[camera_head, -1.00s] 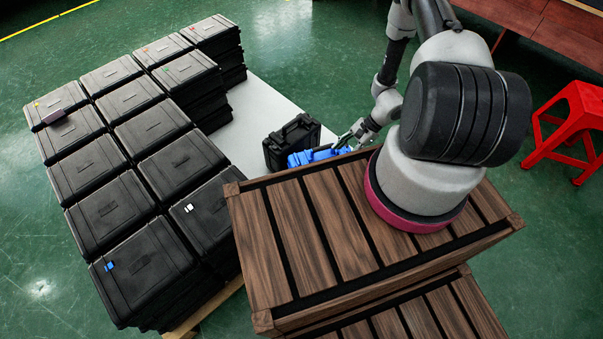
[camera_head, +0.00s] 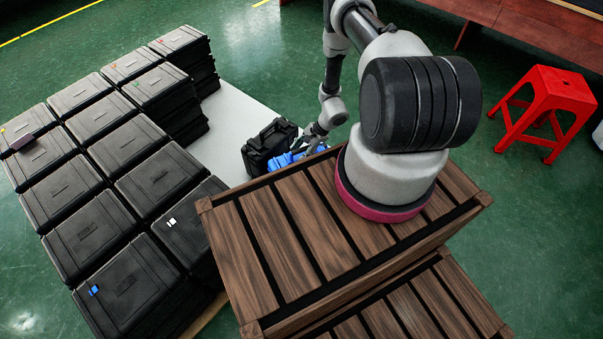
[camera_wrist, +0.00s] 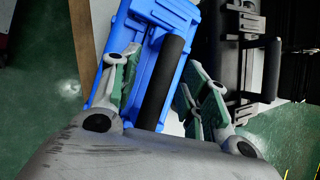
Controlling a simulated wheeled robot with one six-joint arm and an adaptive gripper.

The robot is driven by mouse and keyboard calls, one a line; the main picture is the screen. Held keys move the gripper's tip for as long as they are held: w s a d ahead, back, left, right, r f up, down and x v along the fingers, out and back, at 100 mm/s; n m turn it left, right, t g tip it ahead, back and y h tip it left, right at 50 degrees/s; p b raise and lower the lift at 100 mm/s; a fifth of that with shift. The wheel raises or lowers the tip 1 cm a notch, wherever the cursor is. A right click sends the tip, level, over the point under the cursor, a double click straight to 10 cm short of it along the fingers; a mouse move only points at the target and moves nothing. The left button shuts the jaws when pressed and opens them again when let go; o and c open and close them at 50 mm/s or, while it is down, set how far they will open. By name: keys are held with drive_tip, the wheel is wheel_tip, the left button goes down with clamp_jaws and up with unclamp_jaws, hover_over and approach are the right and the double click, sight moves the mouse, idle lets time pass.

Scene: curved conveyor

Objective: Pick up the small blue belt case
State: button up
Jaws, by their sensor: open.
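The small blue belt case (camera_wrist: 172,22) with a black handle (camera_wrist: 164,82) fills the upper middle of the wrist view. My gripper (camera_wrist: 165,92) is open, with one finger on each side of the handle; whether either finger touches it I cannot tell. In the head view the blue case (camera_head: 281,161) shows only in part, behind the wooden crate's far edge and beside a black case (camera_head: 270,143). My gripper (camera_head: 306,145) is at its right side there, with the fingertips partly hidden.
Stacks of black cases (camera_head: 120,179) fill the left. A white surface (camera_head: 226,135) lies between them and the blue case. A slatted wooden crate (camera_head: 251,247) stands in front, under my arm. A red stool (camera_head: 541,101) stands on the green floor at right.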

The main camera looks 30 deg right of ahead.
clamp_jaws()
drive_tip(key=shift+r, duration=0.1)
idle(0.4)
